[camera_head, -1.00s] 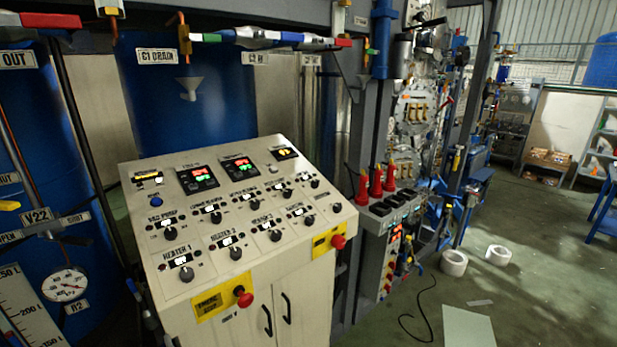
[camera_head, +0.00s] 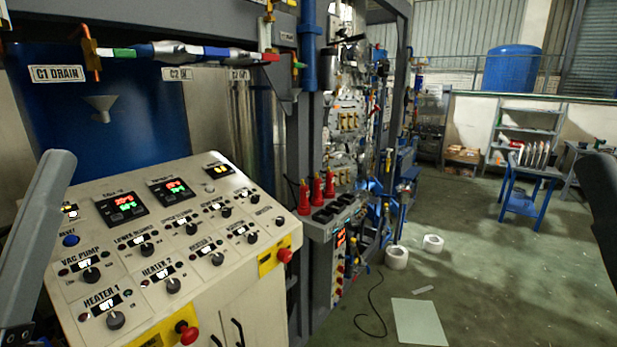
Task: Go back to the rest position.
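Parts of my own two arms show at the picture's edges, a grey link at the far left and a dark one at the far right. Neither gripper's fingertips are in view. My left arm link hides part of the panel's left side.
Three red cone-shaped items (camera_head: 317,188) stand on a grey box right of the panel. A blue tank labelled "C1 DRAIN" (camera_head: 50,110) is behind it. White rolls (camera_head: 397,257) and a pale sheet (camera_head: 419,322) lie on the floor. A blue table (camera_head: 523,205) stands farther right. Open floor lies between.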

